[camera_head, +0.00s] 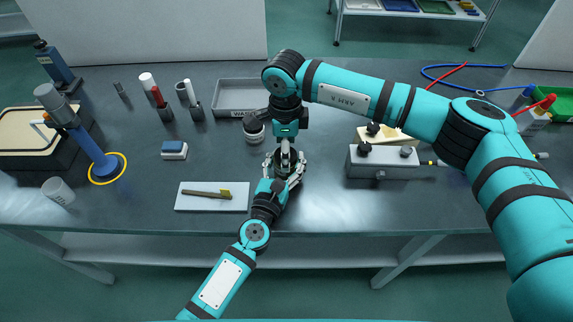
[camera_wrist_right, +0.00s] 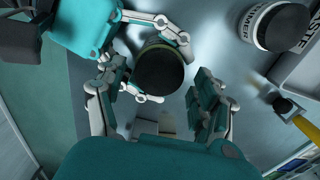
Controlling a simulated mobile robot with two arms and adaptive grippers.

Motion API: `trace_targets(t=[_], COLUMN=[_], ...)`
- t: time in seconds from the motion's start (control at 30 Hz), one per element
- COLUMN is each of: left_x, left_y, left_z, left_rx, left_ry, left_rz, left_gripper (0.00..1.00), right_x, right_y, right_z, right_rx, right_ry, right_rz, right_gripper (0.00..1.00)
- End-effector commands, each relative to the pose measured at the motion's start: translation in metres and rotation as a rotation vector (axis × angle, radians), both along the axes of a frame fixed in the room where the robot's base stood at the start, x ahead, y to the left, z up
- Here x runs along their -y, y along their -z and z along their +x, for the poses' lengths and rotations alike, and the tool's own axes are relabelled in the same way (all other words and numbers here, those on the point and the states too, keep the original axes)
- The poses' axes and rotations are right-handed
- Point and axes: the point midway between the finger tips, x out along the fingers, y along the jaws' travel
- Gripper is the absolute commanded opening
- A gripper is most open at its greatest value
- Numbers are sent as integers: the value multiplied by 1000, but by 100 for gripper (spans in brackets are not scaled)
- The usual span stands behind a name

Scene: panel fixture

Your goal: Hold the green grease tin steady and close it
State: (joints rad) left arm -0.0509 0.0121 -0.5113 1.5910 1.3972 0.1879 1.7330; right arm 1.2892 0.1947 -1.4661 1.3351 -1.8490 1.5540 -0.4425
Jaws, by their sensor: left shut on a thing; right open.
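The green grease tin shows in the right wrist view as a round tin with a dark top (camera_wrist_right: 160,69) and a thin greenish rim. My left gripper (camera_head: 283,168) is shut around its side, with fingers on either side of it. In the head view the tin is mostly hidden between the two grippers. My right gripper (camera_wrist_right: 157,92) is open, pointing down over the tin, its fingers apart on both sides of the top. I cannot tell whether the dark top is fully seated.
A white jar with a black cap (camera_wrist_right: 275,24) stands close by, beside the grey waste tray (camera_head: 238,92). A white plate (camera_head: 188,203) with a brush (camera_head: 208,193) lies left of my left gripper. A grey block with knobs (camera_head: 383,166) stands to the right.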

Motion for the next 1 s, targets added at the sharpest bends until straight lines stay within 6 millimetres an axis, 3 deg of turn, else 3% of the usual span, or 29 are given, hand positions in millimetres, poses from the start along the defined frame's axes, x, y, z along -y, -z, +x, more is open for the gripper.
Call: trace_targets(t=[0.37, 0.8, 1.0], left_x=[0, 0, 0], left_y=[0, 0, 0], left_z=[0, 0, 0], left_rx=[0, 0, 0], left_ry=[0, 0, 0], left_rz=[0, 0, 0], left_gripper=[0, 0, 0], right_x=[0, 0, 0], right_y=[5, 5, 4], right_z=[0, 0, 0], right_rx=[0, 1, 2], right_ry=[0, 0, 77], right_rz=[0, 1, 1], right_gripper=[69, 11, 11])
